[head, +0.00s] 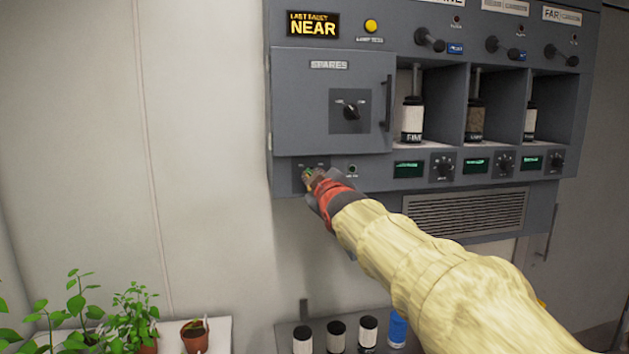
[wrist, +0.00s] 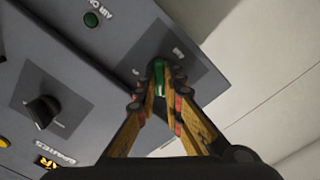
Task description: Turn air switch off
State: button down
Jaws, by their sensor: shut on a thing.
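The air switch (wrist: 158,70) is a small green lever on a dark square plate (wrist: 180,58) at the lower left of the grey wall panel. My gripper (wrist: 159,82) has its two fingertips closed around the lever in the wrist view. In the head view my gripper (head: 311,178) reaches up to the plate below the SPARES door, and its fingers cover most of the switch. The lever's exact angle is hard to tell. A small round lamp (head: 352,169) sits right of the plate; in the wrist view this lamp (wrist: 91,19) is green, beside lettering starting "AIR O".
The SPARES door (head: 300,110) with a black knob (head: 350,111) is just above. Bays with labelled canisters (head: 412,119) stand to the right. Below are several jars (head: 335,336) and potted plants (head: 195,336). The wall at left is clear.

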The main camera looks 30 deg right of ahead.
jog(key=c, duration=1.9)
grip_release()
jog(key=shift+s, duration=0.15)
jog(key=v, duration=1.1)
jog(key=shift+s, duration=0.35)
jog(key=shift+a, duration=0.15)
